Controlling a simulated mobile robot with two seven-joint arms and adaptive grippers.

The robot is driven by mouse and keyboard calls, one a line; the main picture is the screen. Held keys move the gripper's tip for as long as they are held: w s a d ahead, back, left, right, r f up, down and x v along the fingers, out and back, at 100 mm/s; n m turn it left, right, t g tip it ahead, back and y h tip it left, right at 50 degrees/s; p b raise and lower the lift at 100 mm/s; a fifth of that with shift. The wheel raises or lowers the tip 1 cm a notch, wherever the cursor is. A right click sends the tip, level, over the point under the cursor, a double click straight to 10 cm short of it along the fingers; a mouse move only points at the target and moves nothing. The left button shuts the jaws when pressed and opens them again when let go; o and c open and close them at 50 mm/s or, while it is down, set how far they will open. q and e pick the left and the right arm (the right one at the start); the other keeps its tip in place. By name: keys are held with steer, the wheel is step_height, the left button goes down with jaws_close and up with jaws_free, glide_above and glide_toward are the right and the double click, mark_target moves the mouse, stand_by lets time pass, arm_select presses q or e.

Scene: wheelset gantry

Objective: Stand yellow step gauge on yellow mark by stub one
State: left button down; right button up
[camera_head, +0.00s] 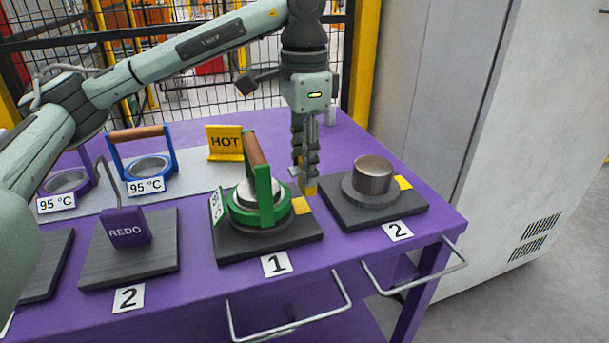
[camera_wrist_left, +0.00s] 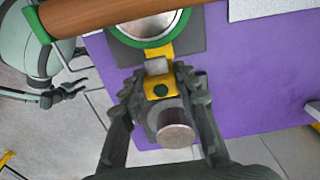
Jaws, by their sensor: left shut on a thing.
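My left gripper (camera_head: 306,178) points down between stub one and stub two. In the left wrist view its fingers (camera_wrist_left: 160,86) are shut on the yellow step gauge (camera_wrist_left: 160,88), which has a grey step and a dark green dot. In the head view only a bit of the gauge (camera_head: 310,189) shows below the fingers. The yellow mark (camera_head: 301,206) lies on plate one, just below the gauge in the picture. I cannot tell whether the gauge touches the plate. Stub one is ringed by a green heater (camera_head: 264,210) with a wooden handle. My right gripper (camera_wrist_left: 66,94) appears open, away from the table.
Stub two (camera_head: 373,178) stands bare on the right plate, with its own yellow mark (camera_head: 403,183). The green heater's handle (camera_head: 255,148) rises close to my left gripper. A yellow HOT sign (camera_head: 225,143), a blue heater (camera_head: 147,165) and a purple REDO block (camera_head: 126,227) stand left.

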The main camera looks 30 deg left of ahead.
arm_select(q)
step_height(320, 180, down, 2)
steer(key=shift+f, duration=0.35)
arm_select(e)
steer(key=shift+s+d+f, duration=0.1)
steer(key=shift+s+f, duration=0.2)
steer(key=shift+f, duration=0.25)
arm_select(q)
steer(key=shift+f, duration=0.1)
